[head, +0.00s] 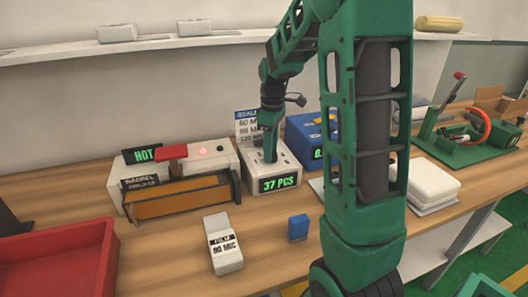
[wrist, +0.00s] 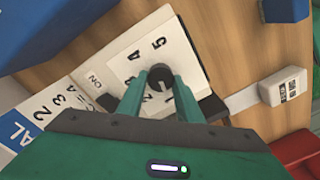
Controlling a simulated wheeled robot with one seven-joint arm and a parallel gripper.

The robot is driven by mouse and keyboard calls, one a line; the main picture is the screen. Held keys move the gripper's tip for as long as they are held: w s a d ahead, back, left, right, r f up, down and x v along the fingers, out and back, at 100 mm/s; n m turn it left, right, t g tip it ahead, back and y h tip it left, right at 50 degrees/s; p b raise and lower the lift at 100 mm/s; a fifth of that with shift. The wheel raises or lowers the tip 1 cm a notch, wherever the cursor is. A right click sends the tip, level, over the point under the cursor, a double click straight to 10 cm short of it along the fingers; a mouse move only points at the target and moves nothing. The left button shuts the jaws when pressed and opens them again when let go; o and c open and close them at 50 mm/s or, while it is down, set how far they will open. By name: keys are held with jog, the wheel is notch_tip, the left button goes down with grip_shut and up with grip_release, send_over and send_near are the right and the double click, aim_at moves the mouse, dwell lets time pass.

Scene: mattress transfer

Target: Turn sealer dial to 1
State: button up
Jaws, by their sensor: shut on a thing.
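The sealer (head: 182,180) stands at the left of the bench, with a lit HOT sign, a red handle and an orange front. To its right is a white box (head: 287,168) with a 37 PCS display. My gripper (head: 270,152) reaches down onto its top. In the wrist view, a dark round dial knob (wrist: 159,80) sits on a white face with printed numbers; 3, 4 and 5 show. My gripper's two green fingers (wrist: 160,84) are shut on the knob, one on each side. I cannot tell which number the knob points to; the fingers hide part of the face.
A numbered sign (head: 247,125) stands behind the white box. A blue machine (head: 305,135) is close on its right. A white film block (head: 222,243) and a small blue block (head: 298,228) lie in front. A red tray (head: 60,258) is at left. My arm hides the bench middle.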

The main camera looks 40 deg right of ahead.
jog(key=shift+d+n, duration=0.3)
jog(key=shift+d, duration=0.05)
dwell(0.3)
jog(key=o, duration=1)
jog(key=shift+o, duration=0.2)
jog(key=shift+a, duration=0.1)
notch_tip(320, 180, up, 11)
jog(key=shift+w+f, duration=0.15)
